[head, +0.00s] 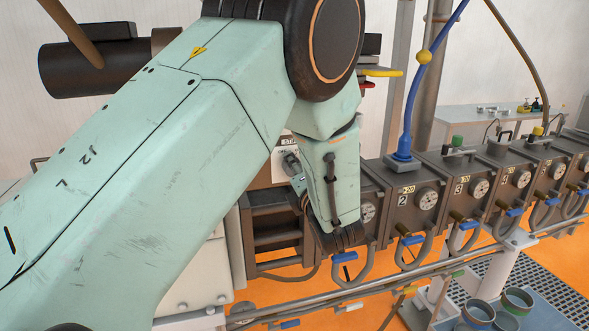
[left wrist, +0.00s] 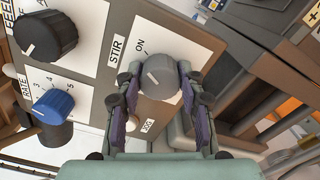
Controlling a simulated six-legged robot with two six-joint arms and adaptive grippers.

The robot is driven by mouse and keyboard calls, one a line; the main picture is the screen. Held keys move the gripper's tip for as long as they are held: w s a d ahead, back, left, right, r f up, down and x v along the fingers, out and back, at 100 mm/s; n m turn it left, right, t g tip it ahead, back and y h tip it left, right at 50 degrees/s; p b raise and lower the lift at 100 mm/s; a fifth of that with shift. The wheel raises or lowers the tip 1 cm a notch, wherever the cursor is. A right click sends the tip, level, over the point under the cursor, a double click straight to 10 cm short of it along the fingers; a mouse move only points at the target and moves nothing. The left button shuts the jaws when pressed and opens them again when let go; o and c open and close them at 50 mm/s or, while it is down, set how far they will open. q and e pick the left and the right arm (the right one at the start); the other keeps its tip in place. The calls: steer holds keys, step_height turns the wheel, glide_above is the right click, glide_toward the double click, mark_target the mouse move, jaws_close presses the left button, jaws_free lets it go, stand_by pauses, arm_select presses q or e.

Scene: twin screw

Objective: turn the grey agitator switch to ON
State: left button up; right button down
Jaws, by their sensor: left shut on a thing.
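The grey agitator switch (left wrist: 160,74) is a round knob on a white plate marked STIR, with ON printed above and left of it in the left wrist view. A short pale line on its face slants toward the upper left, roughly the side of ON. My left gripper (left wrist: 160,88) is shut on the switch, with one finger on each side of it. In the head view my left arm hides most of the panel and the gripper's contact. My right gripper is in neither view.
A black knob (left wrist: 46,36) and a blue knob (left wrist: 53,106) sit left of the switch. In the head view a row of numbered brown units with dials (head: 428,199) and blue-handled valves (head: 413,240) runs right. Cups (head: 516,302) stand at lower right.

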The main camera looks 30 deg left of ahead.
arm_select(q)
steer(key=o, duration=0.8)
steer(key=shift+d+r, duration=0.1)
steer(key=o, duration=0.4)
steer(key=shift+d, duration=0.15)
steer(key=shift+a, duration=0.25)
steer(key=shift+d, duration=0.1)
